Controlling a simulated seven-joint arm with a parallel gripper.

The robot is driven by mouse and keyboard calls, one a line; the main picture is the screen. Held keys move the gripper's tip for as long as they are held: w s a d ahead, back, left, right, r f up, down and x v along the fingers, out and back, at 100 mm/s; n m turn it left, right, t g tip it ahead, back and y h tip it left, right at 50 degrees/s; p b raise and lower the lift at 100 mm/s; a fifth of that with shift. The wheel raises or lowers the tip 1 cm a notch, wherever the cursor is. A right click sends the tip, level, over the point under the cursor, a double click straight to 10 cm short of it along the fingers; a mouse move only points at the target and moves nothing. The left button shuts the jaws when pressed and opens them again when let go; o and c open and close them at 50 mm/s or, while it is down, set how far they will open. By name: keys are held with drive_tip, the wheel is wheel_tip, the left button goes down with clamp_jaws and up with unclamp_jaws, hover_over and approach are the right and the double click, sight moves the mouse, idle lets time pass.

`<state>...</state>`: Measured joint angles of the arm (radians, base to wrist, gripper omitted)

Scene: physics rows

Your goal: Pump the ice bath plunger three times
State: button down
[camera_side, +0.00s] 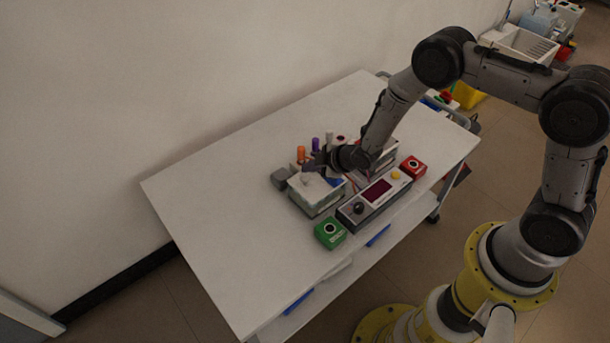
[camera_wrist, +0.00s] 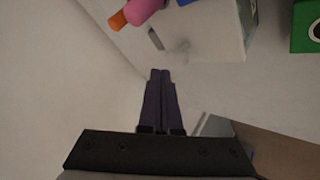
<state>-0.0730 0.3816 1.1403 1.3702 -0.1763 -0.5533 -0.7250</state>
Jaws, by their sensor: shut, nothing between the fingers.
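A pale box with a whitish top (camera_side: 316,196), which may be the ice bath, stands on the white table. I cannot clearly make out its plunger. My gripper (camera_side: 308,167) is at the back edge of this box, partly blending with the things around it. In the wrist view the two dark purple fingers of my gripper (camera_wrist: 160,74) are together and empty. They point toward a pale surface with a dark slot (camera_wrist: 156,39). Whether they touch anything cannot be told.
An orange cylinder (camera_side: 301,154) and a purple one (camera_side: 316,144) stand behind the box. A grey block (camera_side: 281,178) is at its left. In front are a control unit (camera_side: 374,200), a green button box (camera_side: 330,233) and a red one (camera_side: 412,168). The table's left part is clear.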

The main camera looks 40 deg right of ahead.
sight(306, 176)
drive_tip(key=shift+f, duration=0.15)
idle(0.4)
drive_tip(key=shift+f, duration=0.3)
drive_tip(key=shift+s+f, duration=0.1)
drive_tip(key=shift+f, duration=1.15)
idle(1.2)
idle(0.4)
drive_tip(key=shift+r, duration=1.65)
drive_tip(key=shift+r, duration=0.1)
drive_tip(key=shift+r, duration=2.4)
